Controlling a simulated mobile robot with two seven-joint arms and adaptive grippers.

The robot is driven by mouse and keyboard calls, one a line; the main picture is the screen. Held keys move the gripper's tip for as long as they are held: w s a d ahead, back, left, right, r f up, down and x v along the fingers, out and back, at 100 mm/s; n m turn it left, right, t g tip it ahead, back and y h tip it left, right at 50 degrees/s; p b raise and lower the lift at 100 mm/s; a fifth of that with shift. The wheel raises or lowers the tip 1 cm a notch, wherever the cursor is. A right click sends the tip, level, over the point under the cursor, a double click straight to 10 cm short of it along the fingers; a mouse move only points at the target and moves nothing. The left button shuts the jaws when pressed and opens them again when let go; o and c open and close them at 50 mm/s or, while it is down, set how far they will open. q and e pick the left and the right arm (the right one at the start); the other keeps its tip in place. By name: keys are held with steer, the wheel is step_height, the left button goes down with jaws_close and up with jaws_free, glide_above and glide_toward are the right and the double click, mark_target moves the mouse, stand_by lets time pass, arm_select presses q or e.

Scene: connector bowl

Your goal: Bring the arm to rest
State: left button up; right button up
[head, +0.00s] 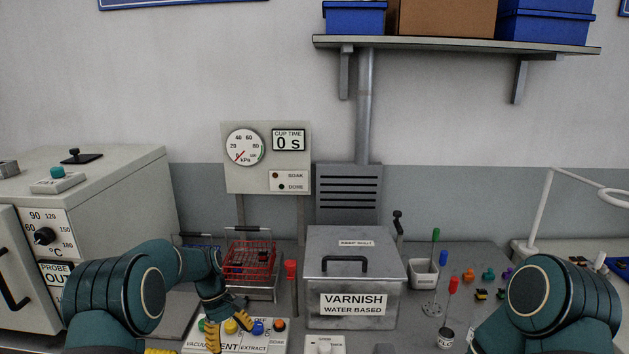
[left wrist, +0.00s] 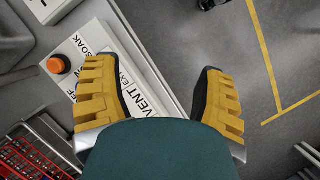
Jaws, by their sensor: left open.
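My left arm (head: 165,285) reaches in from the left in the head view, bent down toward the bench. My left gripper (head: 228,326) has yellow fingers and hangs over the button panel (head: 272,342). In the left wrist view the two yellow fingers of the left gripper (left wrist: 158,95) stand wide apart with nothing between them. The panel (left wrist: 82,47) lies below and beside them, with the words SOAK and VENT showing; whether a finger touches it I cannot tell. My right arm (head: 545,305) shows at the lower right; its gripper is out of view.
A red wire basket (head: 250,260) stands behind the left gripper. The varnish tank (head: 352,285) with a closed lid is to its right. A gauge board (head: 266,158) reads 0 s. A grey oven (head: 90,190) is at the left. Small coloured connectors (head: 488,274) lie at the right.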

arm_select(q)
steer(key=s+d+f+m+t+b, duration=0.2)
steer(key=s+d+f+m, duration=0.1)
steer(key=s+f, duration=0.6)
steer(key=s+d+f+m+t+b, duration=0.15)
steer(key=s+d+f, duration=0.25)
steer(key=s+f, duration=0.45)
steer(key=s+d+f+m+t, duration=0.1)
steer(key=s+d+m, duration=0.2)
steer(key=s, duration=0.4)
steer(key=shift+s+f+h+b, duration=0.25)
steer(key=shift+f+h+b, duration=0.05)
steer(key=shift+b, duration=0.05)
arm_select(e)
step_height(320, 180, down, 5)
steer(key=shift+a+r, duration=0.1)
steer(key=shift+a, duration=0.05)
